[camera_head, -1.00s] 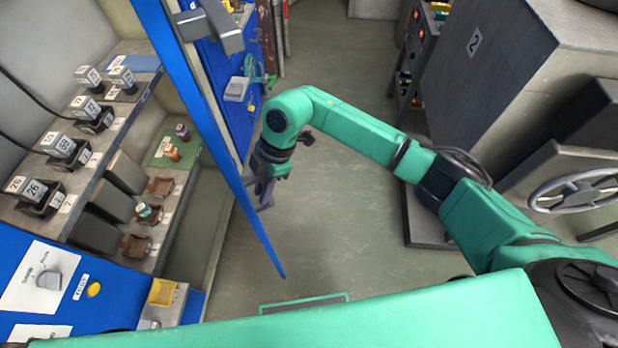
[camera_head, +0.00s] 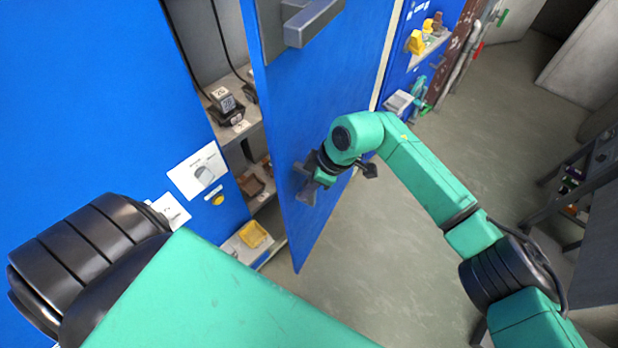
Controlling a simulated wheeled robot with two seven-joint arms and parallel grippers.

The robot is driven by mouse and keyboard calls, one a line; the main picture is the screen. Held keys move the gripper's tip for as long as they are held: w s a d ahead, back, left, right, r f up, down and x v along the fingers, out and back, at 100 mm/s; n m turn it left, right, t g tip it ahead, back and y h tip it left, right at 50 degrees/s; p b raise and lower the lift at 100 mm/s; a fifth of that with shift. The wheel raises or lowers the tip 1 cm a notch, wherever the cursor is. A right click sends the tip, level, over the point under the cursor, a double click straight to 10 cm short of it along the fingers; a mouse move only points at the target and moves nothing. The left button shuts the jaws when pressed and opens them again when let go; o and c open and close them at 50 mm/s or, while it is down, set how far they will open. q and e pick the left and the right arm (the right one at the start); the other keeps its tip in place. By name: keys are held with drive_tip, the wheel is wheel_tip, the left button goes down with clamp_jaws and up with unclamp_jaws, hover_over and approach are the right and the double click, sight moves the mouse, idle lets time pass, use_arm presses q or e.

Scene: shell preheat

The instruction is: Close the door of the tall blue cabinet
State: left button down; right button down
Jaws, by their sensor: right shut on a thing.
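The tall blue cabinet (camera_head: 100,95) fills the left of the head view. Its blue door (camera_head: 335,110) stands partly open, and a gap still shows the shelves behind it. A grey handle (camera_head: 308,20) sticks out from the door's outer face near the top of the picture. My right gripper (camera_head: 307,188) is at the door's outer face, low down and near its free edge. It is shut on part of the door; the wrist hides which part. My left gripper is out of view.
Grey floor (camera_head: 390,255) is free to the right.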

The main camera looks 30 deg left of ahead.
drive_tip(key=shift+w+r, duration=0.15)
drive_tip(key=c, duration=0.8)
unclamp_jaws()
drive_tip(key=shift+w, duration=0.1)
drive_tip(key=b+v, duration=0.3)
drive_tip(key=v, duration=1.1)
drive_tip(key=shift+d+b, duration=0.2)
drive_tip(key=shift+b, duration=0.15)
